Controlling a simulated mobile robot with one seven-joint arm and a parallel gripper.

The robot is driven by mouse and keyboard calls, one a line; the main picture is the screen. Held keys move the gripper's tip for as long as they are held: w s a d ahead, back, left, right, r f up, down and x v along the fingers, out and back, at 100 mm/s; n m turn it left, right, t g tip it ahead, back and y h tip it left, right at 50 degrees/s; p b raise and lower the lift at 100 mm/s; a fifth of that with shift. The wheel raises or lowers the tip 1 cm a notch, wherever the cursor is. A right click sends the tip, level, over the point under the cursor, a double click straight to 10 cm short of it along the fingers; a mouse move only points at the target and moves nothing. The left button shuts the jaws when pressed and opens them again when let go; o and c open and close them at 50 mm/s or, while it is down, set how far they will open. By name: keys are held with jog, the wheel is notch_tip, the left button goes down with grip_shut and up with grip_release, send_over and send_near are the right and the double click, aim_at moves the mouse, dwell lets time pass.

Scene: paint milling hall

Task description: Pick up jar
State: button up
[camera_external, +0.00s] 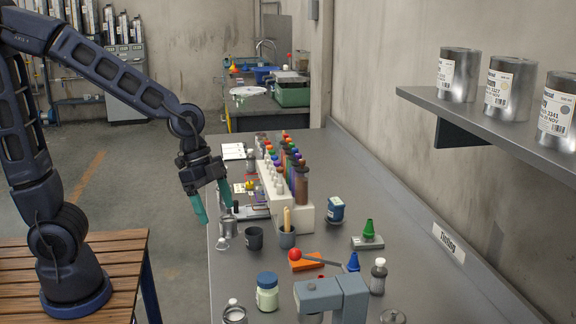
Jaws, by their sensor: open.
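A glass jar (267,294) with pale contents and a blue lid stands upright at the front of the grey bench. A smaller dark blue jar (336,209) with a pale label stands farther back, right of the white rack. I cannot tell which one the task names. My gripper (214,209) has two teal fingers spread apart and pointing down. It hangs near the bench's left edge, well back and left of both jars, and holds nothing.
A white rack (279,200) of colourful bottles stands right of my gripper. A dark cup (254,239), a grey pot with a brush (287,238), a metal can (228,227) and an orange block (305,262) crowd the bench. A blue-grey device (331,290) stands right of the pale jar.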

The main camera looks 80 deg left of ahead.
jog(key=w+d+f+m, duration=0.3)
jog(key=w+f+m, duration=0.1)
jog(key=w+f, duration=0.75)
send_over(276, 311)
jog(key=s+a, duration=0.1)
jog(key=a, duration=0.1)
jog(key=shift+g+h, duration=0.4)
jog(key=shift+s+f, duration=0.15)
jog(key=shift+f, duration=5.55)
jog(key=c, duration=1.6)
